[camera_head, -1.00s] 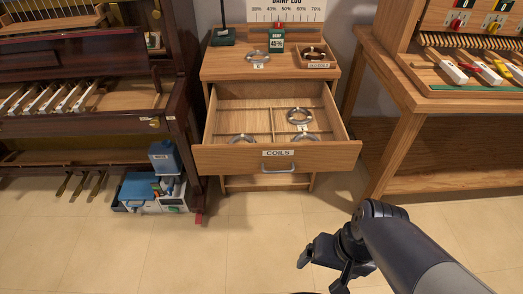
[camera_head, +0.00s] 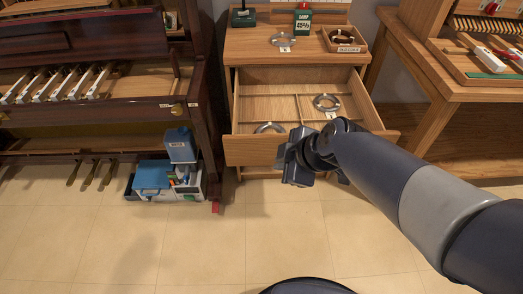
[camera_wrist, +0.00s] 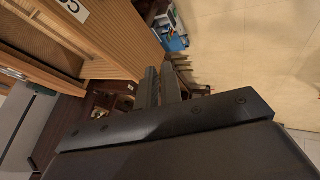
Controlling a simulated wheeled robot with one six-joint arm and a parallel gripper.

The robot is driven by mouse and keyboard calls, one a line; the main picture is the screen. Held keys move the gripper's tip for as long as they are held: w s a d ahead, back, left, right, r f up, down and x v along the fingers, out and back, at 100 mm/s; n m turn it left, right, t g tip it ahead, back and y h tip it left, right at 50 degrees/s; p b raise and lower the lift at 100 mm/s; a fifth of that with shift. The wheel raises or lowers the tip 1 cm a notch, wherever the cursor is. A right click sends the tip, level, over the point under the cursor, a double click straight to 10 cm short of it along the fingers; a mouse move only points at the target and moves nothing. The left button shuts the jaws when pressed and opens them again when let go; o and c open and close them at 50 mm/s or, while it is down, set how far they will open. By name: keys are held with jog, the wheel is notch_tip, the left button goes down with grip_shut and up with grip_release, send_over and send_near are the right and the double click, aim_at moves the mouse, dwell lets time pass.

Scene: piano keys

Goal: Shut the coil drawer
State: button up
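The coil drawer (camera_head: 254,151) is pulled out of the wooden cabinet (camera_head: 285,47), its inside and dividers in plain view. Metal coils (camera_head: 326,103) lie in it. My gripper (camera_head: 290,163) is just in front of the drawer front, near its middle, and with my arm hides the label and handle. In the wrist view the drawer front (camera_wrist: 115,35) fills the upper left, with part of its label (camera_wrist: 73,9). My fingers (camera_wrist: 160,87) look close together beside it, with nothing seen between them. I cannot tell whether they touch the front or are fully shut.
A piano with an open lower case (camera_head: 75,135) stands to the left. A blue and white tool box (camera_head: 155,180) sits on the floor beside it. A wooden bench (camera_head: 450,95) is to the right. The tiled floor (camera_head: 220,245) before the cabinet is clear.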

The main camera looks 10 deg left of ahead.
jog(key=shift+w+a+f, duration=0.1)
jog(key=shift+a, duration=0.1)
grip_shut()
jog(key=b, duration=0.2)
send_near(256, 156)
notch_tip(256, 156, down, 4)
jog(key=s, duration=0.3)
jog(key=shift+w+a+p, duration=0.1)
jog(key=shift+w+a, duration=0.3)
jog(key=shift+w, duration=0.35)
jog(key=shift+w+a+p, duration=0.1)
jog(key=shift+w+a, duration=0.3)
jog(key=shift+w, duration=0.35)
jog(key=shift+w+a+p, duration=0.1)
jog(key=shift+w+a, duration=0.3)
jog(key=shift+w, duration=0.35)
